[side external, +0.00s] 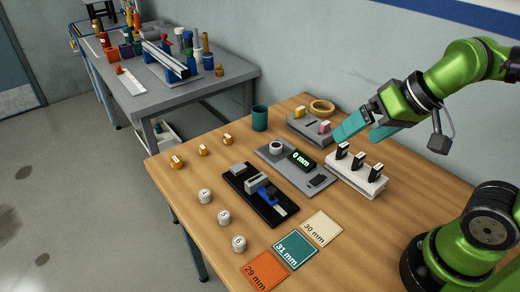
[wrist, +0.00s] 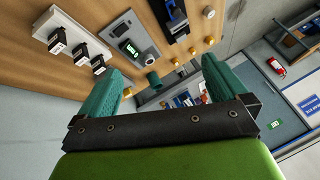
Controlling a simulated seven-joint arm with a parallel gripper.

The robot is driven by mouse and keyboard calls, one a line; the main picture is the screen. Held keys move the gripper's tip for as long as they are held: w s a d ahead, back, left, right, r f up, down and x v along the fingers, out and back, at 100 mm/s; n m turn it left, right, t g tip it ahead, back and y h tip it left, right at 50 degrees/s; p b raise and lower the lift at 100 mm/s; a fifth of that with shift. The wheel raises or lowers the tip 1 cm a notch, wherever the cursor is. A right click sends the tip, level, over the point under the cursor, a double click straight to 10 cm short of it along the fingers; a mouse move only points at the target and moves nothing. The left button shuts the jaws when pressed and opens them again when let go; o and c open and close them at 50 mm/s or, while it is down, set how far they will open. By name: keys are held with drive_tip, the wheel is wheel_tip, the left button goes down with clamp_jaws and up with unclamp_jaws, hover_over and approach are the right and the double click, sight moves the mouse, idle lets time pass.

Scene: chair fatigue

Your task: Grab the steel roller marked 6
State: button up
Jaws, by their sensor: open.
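Three steel rollers stand in a row near the left edge of the wooden table: a far one (side external: 204,195), a middle one (side external: 223,217) and a near one (side external: 239,243). Each has a small dark mark on top, too small to read, so I cannot tell which is 6. One roller shows at the top of the wrist view (wrist: 209,11). My gripper (side external: 357,137) is open and empty, with teal fingers, raised over the back right of the table. It is well away from the rollers. Its spread fingers also show in the wrist view (wrist: 165,72).
A white rack (side external: 352,180) with black-and-white blocks is below my gripper. Colored mats (side external: 295,250) marked 29, 31 and 30 mm lie at the front. Several yellow pieces (side external: 202,150) sit far left.

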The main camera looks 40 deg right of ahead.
drive_tip(key=shift+s+d+r, duration=0.2)
drive_tip(key=shift+s+d, duration=0.1)
drive_tip(key=shift+d, duration=0.3)
drive_tip(key=shift+c, duration=0.5)
drive_tip(key=shift+d+r+m+t, duration=0.25)
drive_tip(key=shift+m+t, duration=0.05)
drive_tip(key=shift+t, duration=0.1)
drive_tip(key=shift+c, duration=1.1)
drive_tip(key=c, duration=0.4)
